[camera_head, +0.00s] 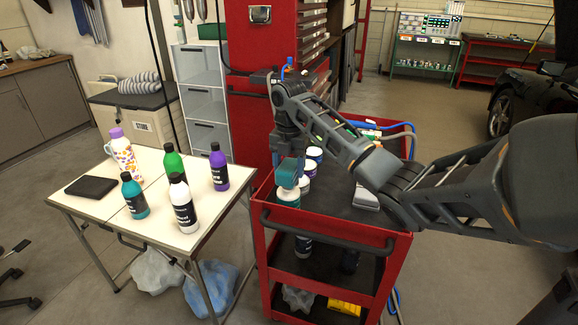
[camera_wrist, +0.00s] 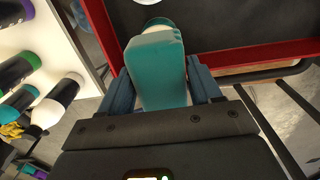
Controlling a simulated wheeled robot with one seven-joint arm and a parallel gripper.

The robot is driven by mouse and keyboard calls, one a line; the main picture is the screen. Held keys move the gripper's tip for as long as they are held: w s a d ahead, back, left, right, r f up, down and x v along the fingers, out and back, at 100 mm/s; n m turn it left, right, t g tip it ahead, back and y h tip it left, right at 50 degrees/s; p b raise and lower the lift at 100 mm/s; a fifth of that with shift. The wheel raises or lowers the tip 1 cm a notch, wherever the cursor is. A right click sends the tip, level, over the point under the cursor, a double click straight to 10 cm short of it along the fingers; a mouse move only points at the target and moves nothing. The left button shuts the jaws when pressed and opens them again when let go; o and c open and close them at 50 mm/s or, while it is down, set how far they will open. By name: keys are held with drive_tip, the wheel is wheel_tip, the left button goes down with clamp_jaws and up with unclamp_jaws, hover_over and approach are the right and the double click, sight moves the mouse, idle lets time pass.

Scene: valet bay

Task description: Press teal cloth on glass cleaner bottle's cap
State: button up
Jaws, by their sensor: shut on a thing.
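My gripper (camera_head: 290,160) is over the front left corner of the red cart, pointing down. It is shut on the folded teal cloth (camera_head: 288,172). In the wrist view the cloth (camera_wrist: 155,72) sits between both fingers. Directly below it on the cart is a bottle with a teal lower part (camera_head: 288,197). In the wrist view a pale rounded piece of a bottle (camera_wrist: 158,22) shows past the cloth's far end. The cloth hides the bottle's top, so I cannot tell whether they touch. No label reading glass cleaner is legible.
More bottles (camera_head: 314,155) stand close behind on the red cart (camera_head: 330,228), whose raised rim surrounds the dark top. A white folding table (camera_head: 160,222) at left holds several bottles and a black case (camera_head: 91,186). A red cabinet (camera_head: 258,100) stands behind.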

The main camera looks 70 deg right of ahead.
sight(289, 164)
drive_tip(key=shift+f+b, duration=0.3)
drive_tip(key=shift+f, duration=0.3)
idle(0.5)
idle(0.5)
drive_tip(key=shift+r+p, duration=2.1)
drive_tip(key=shift+r, duration=1.45)
